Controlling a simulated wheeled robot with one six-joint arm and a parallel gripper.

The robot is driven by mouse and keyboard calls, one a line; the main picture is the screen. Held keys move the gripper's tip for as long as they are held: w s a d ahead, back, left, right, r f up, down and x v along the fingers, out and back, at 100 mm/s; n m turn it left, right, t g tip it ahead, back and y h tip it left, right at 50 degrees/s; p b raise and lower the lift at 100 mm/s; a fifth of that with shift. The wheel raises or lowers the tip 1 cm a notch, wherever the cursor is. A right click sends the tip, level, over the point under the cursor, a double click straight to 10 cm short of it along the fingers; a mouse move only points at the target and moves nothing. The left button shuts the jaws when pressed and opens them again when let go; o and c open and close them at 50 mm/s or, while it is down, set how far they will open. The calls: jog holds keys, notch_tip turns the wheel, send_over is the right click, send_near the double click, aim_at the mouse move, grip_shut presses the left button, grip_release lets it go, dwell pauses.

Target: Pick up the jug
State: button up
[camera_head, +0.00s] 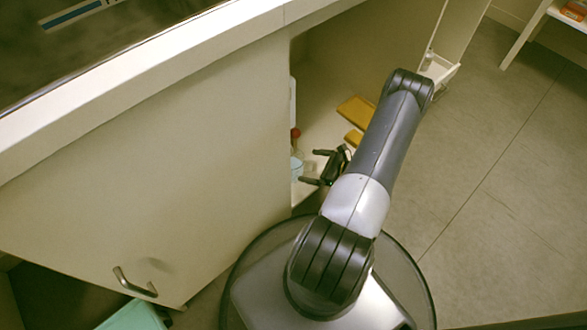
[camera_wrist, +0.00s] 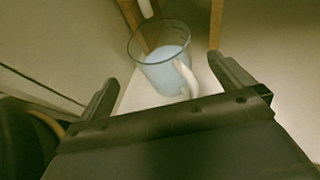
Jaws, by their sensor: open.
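The jug (camera_wrist: 162,72) is a clear cup-like vessel with a pale blue lower part and a white handle. In the wrist view it stands ahead of my gripper (camera_wrist: 160,90), between the lines of the two open fingers. The fingers appear apart from it, with nothing between them. In the head view the jug (camera_head: 297,167) shows partly at the cabinet opening, just left of my gripper (camera_head: 312,167). The cabinet's door panel hides part of it there.
The jug is inside an open cabinet (camera_head: 335,70), beside yellow-brown boards (camera_head: 357,111) and a red-topped item (camera_head: 295,133). Open floor (camera_head: 500,190) lies to the right.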

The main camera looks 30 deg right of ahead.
aim_at(298, 162)
jog(key=shift+r+b+x, duration=0.1)
jog(key=shift+b+x, duration=0.5)
jog(key=shift+x, duration=0.95)
jog(key=shift+r+b+x, duration=0.15)
jog(key=shift+b+x, duration=0.45)
jog(key=shift+x, duration=0.9)
jog(key=shift+w, duration=0.15)
jog(key=c, duration=1.7)
jog(key=shift+c, duration=0.7)
jog(key=shift+r, duration=0.1)
jog(key=shift+r, duration=0.1)
